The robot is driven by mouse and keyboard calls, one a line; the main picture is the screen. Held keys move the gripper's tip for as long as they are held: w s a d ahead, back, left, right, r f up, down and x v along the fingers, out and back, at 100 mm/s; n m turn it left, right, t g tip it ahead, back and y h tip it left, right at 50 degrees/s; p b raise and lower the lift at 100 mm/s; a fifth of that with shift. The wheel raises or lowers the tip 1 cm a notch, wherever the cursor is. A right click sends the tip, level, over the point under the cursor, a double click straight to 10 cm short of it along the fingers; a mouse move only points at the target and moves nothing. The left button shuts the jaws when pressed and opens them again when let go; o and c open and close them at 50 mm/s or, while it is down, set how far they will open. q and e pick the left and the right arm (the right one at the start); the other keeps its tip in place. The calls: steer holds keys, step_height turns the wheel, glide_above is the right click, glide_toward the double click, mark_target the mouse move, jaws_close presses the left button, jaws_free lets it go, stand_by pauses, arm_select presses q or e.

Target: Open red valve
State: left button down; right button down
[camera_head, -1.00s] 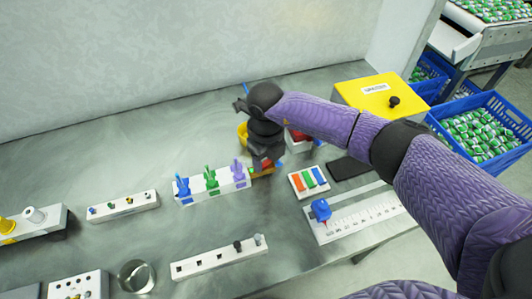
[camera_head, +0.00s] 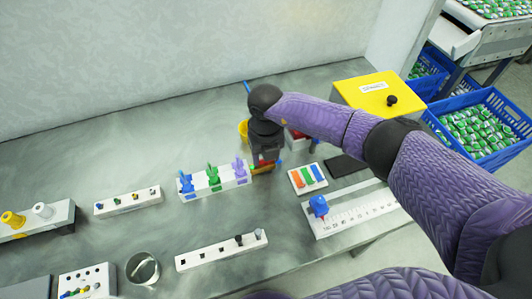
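My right arm reaches in from the right, and my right gripper (camera_head: 265,154) points down beside the row of coloured valves. Its fingertips are close to a small red part (camera_head: 263,163), which may be the red valve. The gripper and wrist cover most of it, so I cannot tell whether they touch. Whether the fingers are open or shut is hidden. A white block (camera_head: 215,187) left of the gripper carries a blue valve (camera_head: 187,184), a green valve (camera_head: 213,177) and a purple valve (camera_head: 240,169). My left gripper is not in view.
A yellow box with a black knob (camera_head: 375,93) stands at the back right. A panel with coloured bars (camera_head: 308,179) and a ruler with a blue slider (camera_head: 319,205) lie right of the valves. A metal cup (camera_head: 142,268) and several white blocks stand at the front left.

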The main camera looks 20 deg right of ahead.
steer(key=shift+c, duration=0.8)
jaws_free()
step_height(320, 180, up, 10)
steer(key=p, duration=0.2)
